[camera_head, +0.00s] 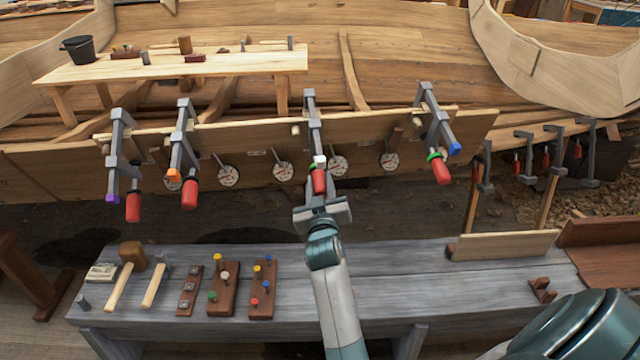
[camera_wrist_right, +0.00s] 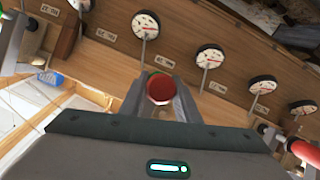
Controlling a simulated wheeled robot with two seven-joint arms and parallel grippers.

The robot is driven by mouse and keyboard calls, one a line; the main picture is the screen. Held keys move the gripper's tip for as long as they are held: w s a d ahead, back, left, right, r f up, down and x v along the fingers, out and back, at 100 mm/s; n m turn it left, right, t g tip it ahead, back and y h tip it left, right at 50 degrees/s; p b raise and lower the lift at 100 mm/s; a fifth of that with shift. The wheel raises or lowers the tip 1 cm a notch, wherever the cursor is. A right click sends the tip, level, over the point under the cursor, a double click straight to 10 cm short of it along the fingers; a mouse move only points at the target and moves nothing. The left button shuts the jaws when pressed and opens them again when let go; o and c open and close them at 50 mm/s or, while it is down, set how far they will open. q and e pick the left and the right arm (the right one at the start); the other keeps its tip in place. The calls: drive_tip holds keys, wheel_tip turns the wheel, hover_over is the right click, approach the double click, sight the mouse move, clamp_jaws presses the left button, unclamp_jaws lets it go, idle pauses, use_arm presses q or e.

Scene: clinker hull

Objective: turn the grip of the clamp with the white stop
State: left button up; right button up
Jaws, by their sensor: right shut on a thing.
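The clamp with the white stop (camera_head: 311,120) is a grey bar clamp hanging on the upright plank near the middle of the head view. Its white stop (camera_head: 319,160) sits just above its red grip (camera_head: 319,181), with a little green beside it. My right gripper (camera_head: 321,197) is at this grip from below, shut on it. In the right wrist view the red grip (camera_wrist_right: 160,88) shows end-on between the two fingers of my right gripper (camera_wrist_right: 160,100). The grip's lower part is hidden by the gripper in the head view. My left gripper is not in view.
Clamps with a purple stop (camera_head: 112,198), an orange stop (camera_head: 173,173) and a blue stop (camera_head: 454,148) hang on the same plank (camera_head: 250,137). Round dials (camera_head: 283,171) sit between them. A grey bench (camera_head: 400,290) below holds mallets and peg blocks.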

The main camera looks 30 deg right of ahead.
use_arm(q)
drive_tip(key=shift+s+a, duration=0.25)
use_arm(e)
drive_tip(key=shift+n, duration=0.3)
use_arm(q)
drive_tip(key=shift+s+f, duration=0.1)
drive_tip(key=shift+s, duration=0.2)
use_arm(e)
drive_tip(key=o, duration=1)
drive_tip(key=shift+o, duration=0.2)
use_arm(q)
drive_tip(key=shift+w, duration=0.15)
